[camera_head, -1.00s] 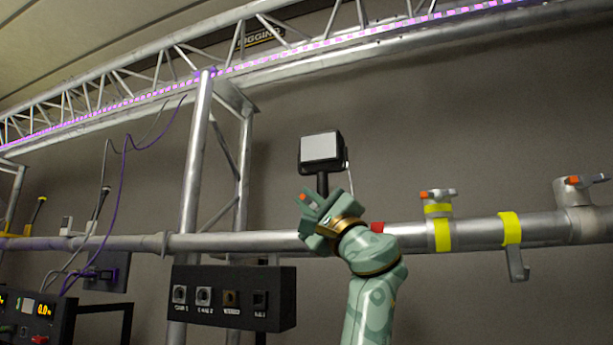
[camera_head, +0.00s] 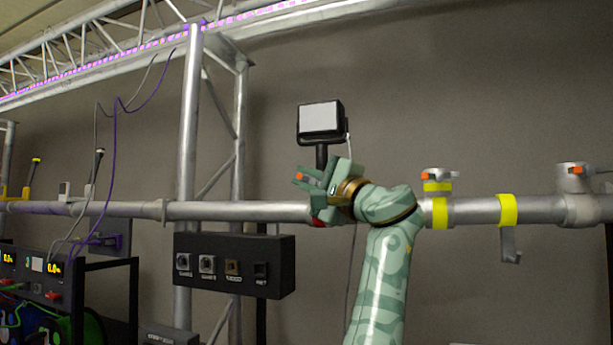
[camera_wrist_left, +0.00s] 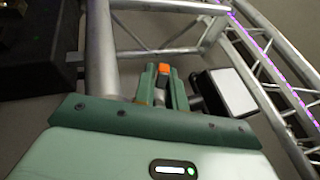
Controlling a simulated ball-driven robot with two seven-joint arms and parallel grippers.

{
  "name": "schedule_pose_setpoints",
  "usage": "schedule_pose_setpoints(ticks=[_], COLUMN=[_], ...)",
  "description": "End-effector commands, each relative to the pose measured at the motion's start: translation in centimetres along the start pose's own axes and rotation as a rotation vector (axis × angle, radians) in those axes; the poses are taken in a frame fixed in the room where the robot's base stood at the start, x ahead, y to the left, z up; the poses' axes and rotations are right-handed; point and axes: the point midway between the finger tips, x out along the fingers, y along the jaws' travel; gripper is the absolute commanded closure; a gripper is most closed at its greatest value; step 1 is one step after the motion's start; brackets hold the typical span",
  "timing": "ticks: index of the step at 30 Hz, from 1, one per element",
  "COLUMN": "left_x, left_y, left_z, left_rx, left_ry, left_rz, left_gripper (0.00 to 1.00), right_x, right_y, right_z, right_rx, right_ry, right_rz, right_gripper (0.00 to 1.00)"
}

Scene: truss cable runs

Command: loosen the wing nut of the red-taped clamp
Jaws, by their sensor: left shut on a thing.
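My left gripper (camera_head: 310,181) is at the red-taped clamp on the horizontal pipe, just below the lamp. Its fingers are shut on the orange-tipped wing nut (camera_head: 302,177). In the left wrist view, the orange tip (camera_wrist_left: 163,69) shows between the two green fingers (camera_wrist_left: 162,88). A bit of red tape (camera_head: 318,224) shows under the gripper. The hand and wrist hide most of this clamp. My right gripper is not in view.
A black lamp (camera_head: 321,121) with a pale face rises behind the gripper. A yellow-taped clamp (camera_head: 438,187) and a yellow-banded hook (camera_head: 508,211) are on the pipe (camera_head: 240,211) to the right. A black socket box (camera_head: 235,265) hangs below left.

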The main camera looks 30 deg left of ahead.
Motion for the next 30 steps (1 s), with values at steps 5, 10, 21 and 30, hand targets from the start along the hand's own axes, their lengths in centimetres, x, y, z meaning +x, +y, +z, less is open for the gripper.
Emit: schedule_pose_setpoints(ticks=[5, 10, 21, 30], left_x=[0.1, 0.1, -2.3, -10.3], left_y=[-0.3, -0.2, 0.0, 0.1], left_z=[0.1, 0.1, -0.1, -0.2], left_rx=[-0.005, -0.003, -0.003, -0.001], left_ry=[0.000, 0.000, 0.003, 0.004], left_rz=[-0.004, -0.003, -0.003, -0.003], left_gripper=[0.82, 0.65, 0.65, 0.65], right_x=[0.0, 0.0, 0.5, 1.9], right_y=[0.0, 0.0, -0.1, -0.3], right_z=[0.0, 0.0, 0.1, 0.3], right_rx=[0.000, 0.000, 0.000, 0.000], right_ry=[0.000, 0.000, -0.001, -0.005], right_rz=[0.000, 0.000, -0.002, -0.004], right_gripper=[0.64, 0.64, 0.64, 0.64])
